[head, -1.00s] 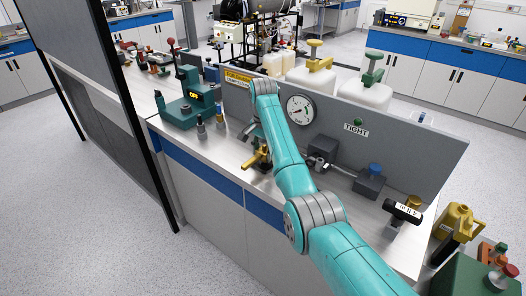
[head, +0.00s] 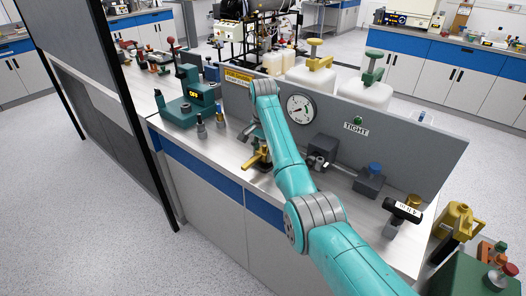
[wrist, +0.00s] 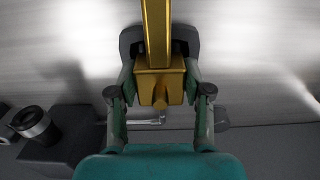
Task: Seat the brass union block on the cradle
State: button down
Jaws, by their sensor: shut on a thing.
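The brass union block (head: 257,159) is held low over the steel bench top, left of the gauge in the head view. In the wrist view the brass block (wrist: 154,84) sits between the two fingers, with a long brass bar running up from it. My gripper (wrist: 160,72) is shut on the block. In the head view my gripper (head: 259,136) is partly hidden behind my arm. A dark grey shape (wrist: 129,40) shows behind the block on both sides; I cannot tell whether it is the cradle or fingertips. Contact beneath the block is hidden.
A grey panel with a gauge (head: 300,108) stands behind. Dark blocks with pipe fittings (head: 322,149) and a black-handled valve (head: 402,210) lie right. The bench's front edge is close.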

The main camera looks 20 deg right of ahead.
jog(key=shift+f, duration=0.75)
jog(key=shift+r, duration=0.15)
jog(key=shift+r, duration=0.75)
jog(key=shift+f, duration=0.8)
dwell(0.4)
jog(key=shift+c, duration=2)
grip_release()
